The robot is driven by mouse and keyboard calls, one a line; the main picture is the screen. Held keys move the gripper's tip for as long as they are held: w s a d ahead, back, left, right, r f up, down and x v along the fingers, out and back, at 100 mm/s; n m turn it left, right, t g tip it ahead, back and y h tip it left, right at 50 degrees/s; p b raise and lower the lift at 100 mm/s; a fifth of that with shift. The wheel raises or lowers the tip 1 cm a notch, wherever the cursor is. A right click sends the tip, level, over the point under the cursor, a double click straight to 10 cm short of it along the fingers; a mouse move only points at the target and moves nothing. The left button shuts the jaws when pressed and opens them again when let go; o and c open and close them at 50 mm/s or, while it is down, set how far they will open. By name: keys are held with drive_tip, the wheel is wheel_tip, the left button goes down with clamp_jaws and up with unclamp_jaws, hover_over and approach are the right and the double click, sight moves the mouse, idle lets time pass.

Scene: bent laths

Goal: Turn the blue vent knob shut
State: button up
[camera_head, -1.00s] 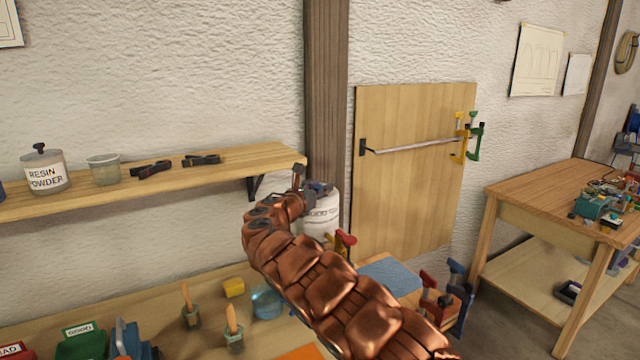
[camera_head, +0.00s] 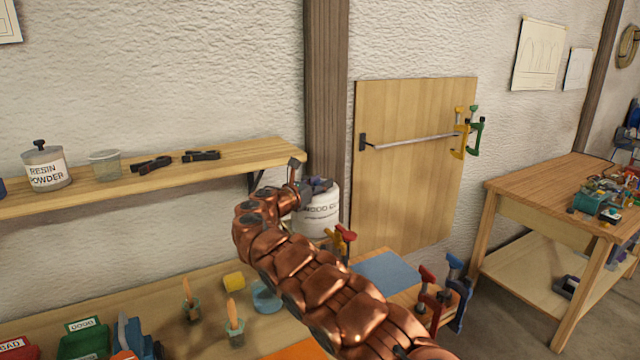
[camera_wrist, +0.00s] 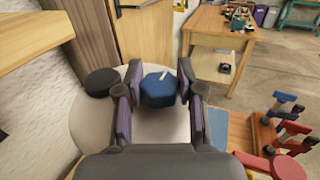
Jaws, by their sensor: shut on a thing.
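The blue vent knob (camera_wrist: 158,92) is a faceted knob with a short white mark slanting to the upper right in the wrist view. It sits on the pale top of a white tub (camera_wrist: 88,128), which also shows in the head view (camera_head: 318,216) with partly hidden lettering. My gripper (camera_wrist: 160,80) is shut on the knob, one finger on each side. In the head view my gripper (camera_head: 316,186) is over the tub top, small and partly hidden by my wrist, and the knob cannot be made out there.
A black round cap (camera_wrist: 102,82) sits on the tub top left of the knob. Red-handled clamps (camera_head: 346,236) stand close to the tub's right. A wooden shelf (camera_head: 130,180) ends left of the tub. A blue mat (camera_head: 384,267) lies to the right on the bench.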

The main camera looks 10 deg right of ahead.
drive_tip(key=o, duration=1.1)
drive_tip(key=shift+o, duration=0.2)
drive_tip(key=v, duration=1.2)
